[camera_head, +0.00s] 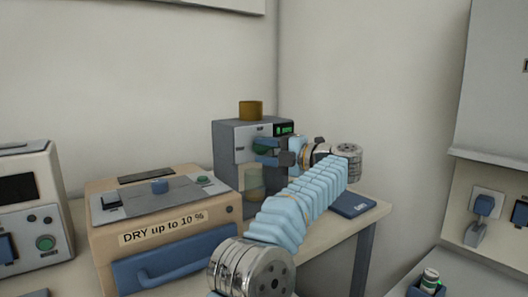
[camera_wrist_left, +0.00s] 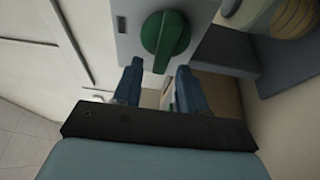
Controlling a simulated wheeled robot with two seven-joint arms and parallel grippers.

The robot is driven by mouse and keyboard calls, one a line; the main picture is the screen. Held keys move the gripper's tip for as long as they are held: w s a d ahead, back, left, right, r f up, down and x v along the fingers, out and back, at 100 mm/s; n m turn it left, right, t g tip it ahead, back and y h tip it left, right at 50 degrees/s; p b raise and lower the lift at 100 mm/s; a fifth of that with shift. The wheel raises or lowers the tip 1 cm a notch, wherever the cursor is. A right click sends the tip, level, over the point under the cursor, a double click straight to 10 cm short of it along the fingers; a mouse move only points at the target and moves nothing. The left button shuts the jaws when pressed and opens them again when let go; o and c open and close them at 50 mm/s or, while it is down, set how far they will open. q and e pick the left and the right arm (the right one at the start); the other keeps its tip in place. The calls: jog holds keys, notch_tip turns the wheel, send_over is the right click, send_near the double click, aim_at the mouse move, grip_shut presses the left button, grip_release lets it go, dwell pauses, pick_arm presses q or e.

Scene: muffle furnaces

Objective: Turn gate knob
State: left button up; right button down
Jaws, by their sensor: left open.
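The green gate knob (camera_wrist_left: 165,38) is on the front of a grey box-shaped device (camera_head: 228,140) at the back of the bench. In the left wrist view it is a round dial with a raised grip bar that runs nearly upright. In the head view the knob (camera_head: 259,150) is partly covered by my left gripper (camera_head: 267,151). The gripper's blue fingers are apart in the left wrist view (camera_wrist_left: 158,76), pointing at the knob. They look just short of it or level with its lower end; contact cannot be told. My right gripper is not in view.
The device has a green-lit display (camera_head: 285,129) and a brown cylinder (camera_head: 251,110) on top. A tan box marked "DRY up to 10 %" (camera_head: 165,229) stands at left, beside a panel (camera_head: 28,205). A blue pad (camera_head: 352,204) lies near the bench's right edge.

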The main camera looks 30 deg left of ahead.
pick_arm(q)
jog(key=d+p, duration=0.1)
jog(key=d, duration=1.2)
jog(key=shift+d, duration=0.2)
